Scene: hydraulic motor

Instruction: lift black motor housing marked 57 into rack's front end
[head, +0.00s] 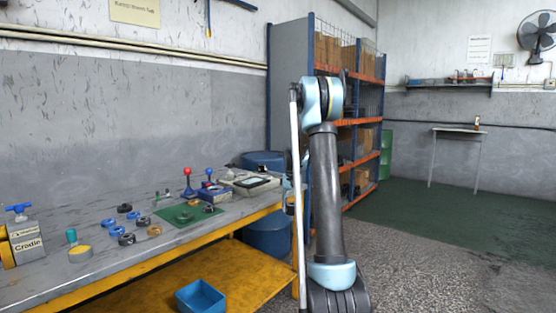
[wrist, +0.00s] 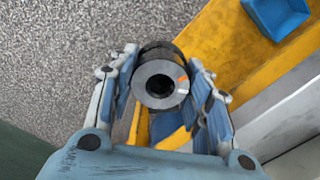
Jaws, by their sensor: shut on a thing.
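In the wrist view my gripper (wrist: 163,75) is shut on a dark cylindrical part with a grey ring face and a round bore, which looks like the black motor housing (wrist: 147,88). An orange mark shows on its ring face; no number 57 can be read. The housing is held above the floor beside the bench's yellow edge, apart from any surface. In the head view my arm hides most of the gripper and the housing. A tall blue-and-orange shelf rack (head: 345,123) stands behind my arm; whether it is the task's rack I cannot tell.
The grey workbench (head: 50,287) holds blue and black rings, a green mat (head: 166,214), red and blue knobbed levers and a cradle block (head: 27,243). A blue bin (head: 201,297) sits on the yellow lower shelf (head: 250,270). Blue drums (head: 268,238) stand by the bench's far end. Floor at right is clear.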

